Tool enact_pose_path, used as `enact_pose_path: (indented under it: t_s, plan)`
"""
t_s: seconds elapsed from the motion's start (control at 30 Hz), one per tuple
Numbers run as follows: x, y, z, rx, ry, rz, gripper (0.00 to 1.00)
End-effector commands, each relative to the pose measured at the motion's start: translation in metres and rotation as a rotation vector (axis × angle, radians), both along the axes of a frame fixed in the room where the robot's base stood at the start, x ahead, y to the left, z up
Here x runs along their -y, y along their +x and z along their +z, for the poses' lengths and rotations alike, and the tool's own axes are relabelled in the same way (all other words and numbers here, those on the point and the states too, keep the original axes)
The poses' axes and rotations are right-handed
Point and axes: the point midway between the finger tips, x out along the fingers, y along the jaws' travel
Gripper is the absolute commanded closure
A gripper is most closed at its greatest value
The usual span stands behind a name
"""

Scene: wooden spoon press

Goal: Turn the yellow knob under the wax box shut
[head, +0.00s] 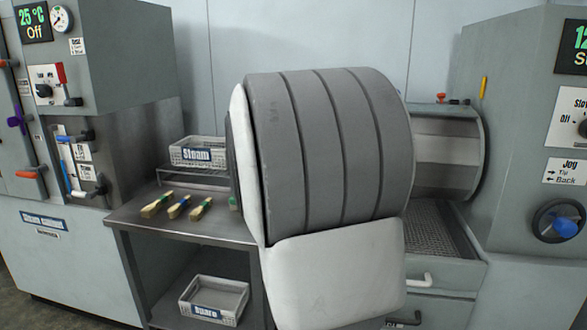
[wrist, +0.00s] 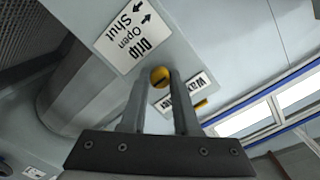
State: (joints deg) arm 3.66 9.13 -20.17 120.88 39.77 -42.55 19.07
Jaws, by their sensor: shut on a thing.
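The yellow knob (wrist: 160,73) shows in the wrist view on a pale grey panel, with a dark slanting line across its face. My gripper (wrist: 159,84) is shut on it, one finger on each side. A white "Drip" label (wrist: 134,36) with "Open" and "Shut" arrows sits beside the knob and appears upside down. Another white label (wrist: 184,91), seemingly reading "Wax", is partly behind a finger. In the head view my arm's large grey and white links cover the middle, and I cannot make out the gripper, knob or wax box there.
A steel table (head: 225,229) at left holds a "Steam" basket (head: 198,151) and several yellow-ended pieces. A "Spare" basket (head: 213,301) is below. Control cabinets flank both sides, with a blue-centred handwheel (head: 559,222) at right. A smaller yellow part (wrist: 200,105) lies close to my right finger.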

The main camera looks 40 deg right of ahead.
Motion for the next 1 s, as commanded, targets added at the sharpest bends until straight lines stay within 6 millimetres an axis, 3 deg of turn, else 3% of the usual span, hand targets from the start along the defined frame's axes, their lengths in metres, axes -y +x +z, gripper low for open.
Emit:
enact_pose_path:
  t_s: [0.17,0.2,0.33,0.73,1.0]
  plan:
    - [0.000,0.000,0.000,0.001,0.001,-0.001,1.00]
    - [0.000,0.000,0.000,0.001,0.001,-0.001,0.65]
    - [0.000,0.000,0.000,0.001,0.001,-0.001,0.42]
    - [-0.005,-0.004,0.001,0.001,0.001,0.000,0.41]
    - [-0.043,-0.035,0.005,0.001,0.002,0.004,0.41]
